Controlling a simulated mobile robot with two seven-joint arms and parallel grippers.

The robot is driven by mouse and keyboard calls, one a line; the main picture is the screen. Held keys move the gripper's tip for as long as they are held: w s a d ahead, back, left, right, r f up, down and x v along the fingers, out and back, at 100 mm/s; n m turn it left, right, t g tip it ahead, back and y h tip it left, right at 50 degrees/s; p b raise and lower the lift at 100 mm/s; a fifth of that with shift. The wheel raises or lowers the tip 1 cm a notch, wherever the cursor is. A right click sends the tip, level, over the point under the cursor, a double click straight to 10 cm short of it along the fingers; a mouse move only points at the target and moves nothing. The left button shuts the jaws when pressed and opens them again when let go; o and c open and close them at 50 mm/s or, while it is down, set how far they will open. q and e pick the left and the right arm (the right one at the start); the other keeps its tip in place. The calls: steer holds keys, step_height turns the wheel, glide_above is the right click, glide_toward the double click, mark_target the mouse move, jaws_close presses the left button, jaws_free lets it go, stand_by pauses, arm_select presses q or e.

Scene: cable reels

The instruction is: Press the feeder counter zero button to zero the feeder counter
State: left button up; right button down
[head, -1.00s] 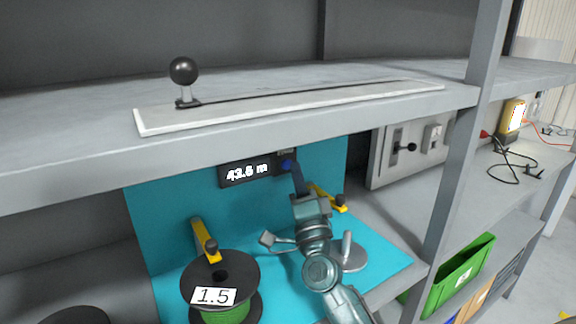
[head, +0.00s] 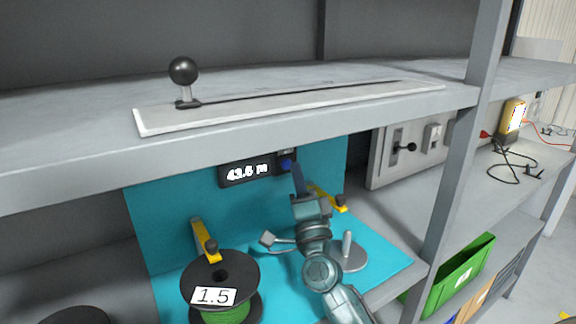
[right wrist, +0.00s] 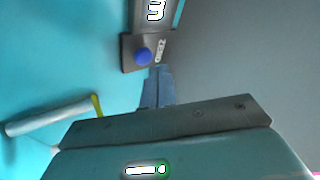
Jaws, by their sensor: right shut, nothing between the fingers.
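The feeder counter (head: 246,172) is a dark box on the turquoise back panel and its display reads about 43.5 m. The blue zero button (head: 286,165) sits at its right end. In the right wrist view the round blue button (right wrist: 143,56) stands on a dark plate with a label beside it. My right gripper (head: 297,166) is shut and empty, its fingertips close beside the button. In the right wrist view the fingertips (right wrist: 160,72) lie just below and right of the button; whether they touch it I cannot tell. My left gripper is out of view.
A shelf with a black-knobbed lever (head: 183,72) lies above the counter. A reel marked 1.5 (head: 220,285) stands at lower left near a yellow arm (head: 203,239). A grey post (head: 462,150) and a green bin (head: 461,275) are to the right.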

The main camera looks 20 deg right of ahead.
steer(key=shift+w, duration=0.1)
steer(key=shift+w, duration=0.35)
steer(key=shift+w+a, duration=0.1)
steer(key=shift+w, duration=0.25)
stand_by(0.6)
steer(key=shift+s, duration=0.8)
steer(key=s, duration=0.1)
steer(key=s+p, duration=0.1)
steer(key=s, duration=0.1)
steer(key=s+d, duration=0.1)
steer(key=s, duration=0.1)
steer(key=shift+p, duration=0.35)
